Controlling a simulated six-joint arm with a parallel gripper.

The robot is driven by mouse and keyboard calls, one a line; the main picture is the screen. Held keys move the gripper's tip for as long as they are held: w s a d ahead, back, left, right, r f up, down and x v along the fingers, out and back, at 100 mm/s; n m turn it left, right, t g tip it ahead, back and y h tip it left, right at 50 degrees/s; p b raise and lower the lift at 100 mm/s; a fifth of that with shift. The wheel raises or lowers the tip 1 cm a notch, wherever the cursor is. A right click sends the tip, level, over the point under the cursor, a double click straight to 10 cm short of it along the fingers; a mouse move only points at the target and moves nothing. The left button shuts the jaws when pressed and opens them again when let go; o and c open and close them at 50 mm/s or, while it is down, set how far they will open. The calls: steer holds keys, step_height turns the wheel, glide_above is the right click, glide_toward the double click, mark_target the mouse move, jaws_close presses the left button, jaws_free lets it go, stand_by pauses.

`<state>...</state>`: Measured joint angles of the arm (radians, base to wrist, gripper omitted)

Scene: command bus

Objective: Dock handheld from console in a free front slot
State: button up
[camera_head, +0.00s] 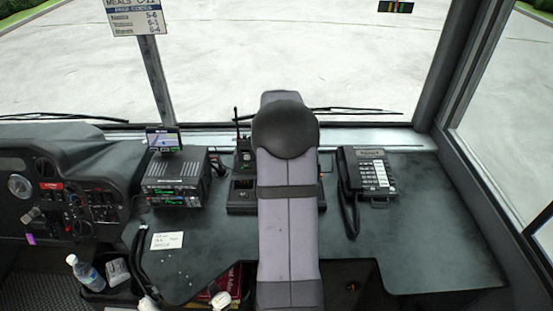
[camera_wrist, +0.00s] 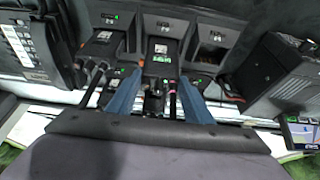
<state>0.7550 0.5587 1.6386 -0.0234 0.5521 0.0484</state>
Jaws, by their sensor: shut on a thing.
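In the wrist view my gripper (camera_wrist: 160,77) has its two blue fingers shut around a dark handheld (camera_wrist: 160,60) with a small green display. The handheld lies over the middle column of the charger console (camera_wrist: 212,37); I cannot tell whether its foot is in a slot. Another handheld (camera_wrist: 101,45) with an antenna stands to the left. The front slot to the right looks empty. In the head view the charger console (camera_head: 240,207) is partly hidden by my arm, with an antenna handheld (camera_head: 243,146) standing at its back left. My fingers are hidden there.
A desk phone (camera_head: 369,173) stands right of the charger, and a radio unit (camera_head: 175,180) with a small screen (camera_head: 163,139) stands left. A white note (camera_head: 167,240) lies on the dark dash. The dash right of the phone is clear.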

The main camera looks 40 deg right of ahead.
steer(key=shift+f+b, duration=0.75)
steer(key=shift+f, duration=0.5)
stand_by(0.4)
steer(key=o, duration=2)
steer(key=shift+r+p, duration=2.7)
steer(key=shift+r, duration=0.85)
steer(key=shift+f, duration=0.1)
